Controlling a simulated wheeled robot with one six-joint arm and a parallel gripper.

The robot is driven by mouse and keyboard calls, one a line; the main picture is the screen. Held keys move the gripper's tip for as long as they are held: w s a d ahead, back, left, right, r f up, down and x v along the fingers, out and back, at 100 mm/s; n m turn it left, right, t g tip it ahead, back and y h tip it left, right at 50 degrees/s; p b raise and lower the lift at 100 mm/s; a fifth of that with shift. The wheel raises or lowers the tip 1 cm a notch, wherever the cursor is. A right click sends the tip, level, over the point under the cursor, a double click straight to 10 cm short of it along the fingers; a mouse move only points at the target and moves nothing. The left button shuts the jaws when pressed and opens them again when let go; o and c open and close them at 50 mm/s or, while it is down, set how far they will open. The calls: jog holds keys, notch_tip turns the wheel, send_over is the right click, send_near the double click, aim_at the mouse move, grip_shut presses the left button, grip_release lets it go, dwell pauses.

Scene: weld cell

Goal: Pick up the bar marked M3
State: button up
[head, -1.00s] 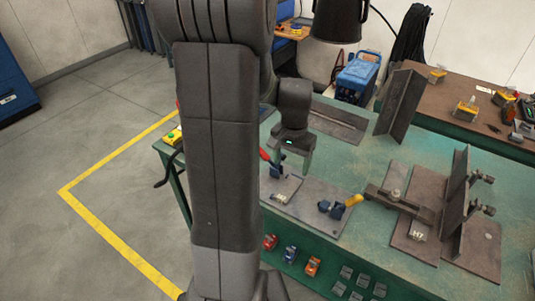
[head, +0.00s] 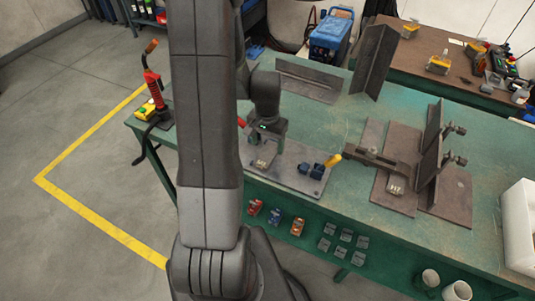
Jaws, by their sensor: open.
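A small light label (head: 261,164) shows on a flat grey plate (head: 310,188) on the green table, just below my gripper. Its marking is too small to read, and the bar under it is partly hidden by my gripper. A second label (head: 395,188) lies on the brown plates at right; it looks like H7 or M7. I cannot tell for sure which bar reads M3. My gripper (head: 264,147) points down over the left part of the grey plate, close above the first label. It is open; whether its fingers are around the bar is unclear.
A blue clamp with a yellow handle (head: 334,160) stands on the grey plate, right of my gripper. A dark clamp arm (head: 370,156) and an upright steel plate (head: 431,148) stand further right. Angle steel (head: 374,62) stands behind. A red torch (head: 151,84) is at left.

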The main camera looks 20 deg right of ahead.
aim_at(268, 153)
jog(key=shift+f, duration=2.05)
jog(key=shift+c, duration=0.4)
jog(key=shift+w+d, duration=0.1)
jog(key=c, duration=1)
